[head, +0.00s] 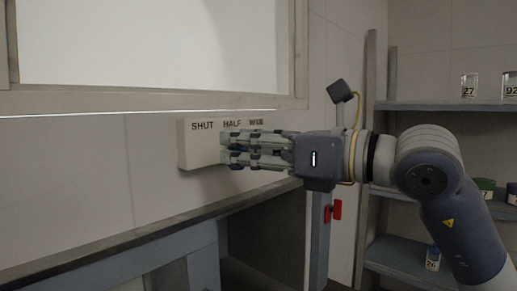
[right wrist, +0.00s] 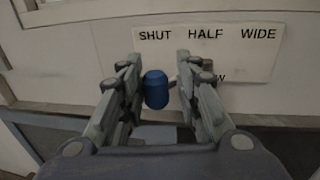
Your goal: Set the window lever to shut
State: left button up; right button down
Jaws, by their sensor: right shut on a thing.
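The window lever shows as a blue knob (right wrist: 155,90) between the fingers of my right gripper (head: 226,150) in the right wrist view. My right gripper is shut on it. In the head view the fingers hide most of the lever. The pale lever panel (head: 189,150) on the wall reads SHUT, HALF and WIDE from left to right; it also shows in the right wrist view (right wrist: 215,65). In the wrist view the knob appears below the word SHUT; in the head view the fingertips are below and between SHUT and HALF. My left gripper is out of view.
The window (head: 150,45) with its frame is above the panel. A bench edge (head: 130,240) runs below it. At the right, a shelf (head: 440,105) holds numbered jars (head: 469,86). A red item (head: 337,209) is under my right wrist.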

jog(key=shift+s+a+r, duration=0.1)
jog(key=shift+s+a, duration=0.1)
jog(key=shift+a, duration=0.1)
jog(key=c, duration=1.4)
grip_release()
jog(key=shift+w+a, duration=0.1)
jog(key=shift+a, duration=0.3)
jog(key=shift+w, duration=0.2)
jog(key=v, duration=1.2)
jog(key=shift+d, duration=0.15)
jog(key=shift+w+d, duration=0.1)
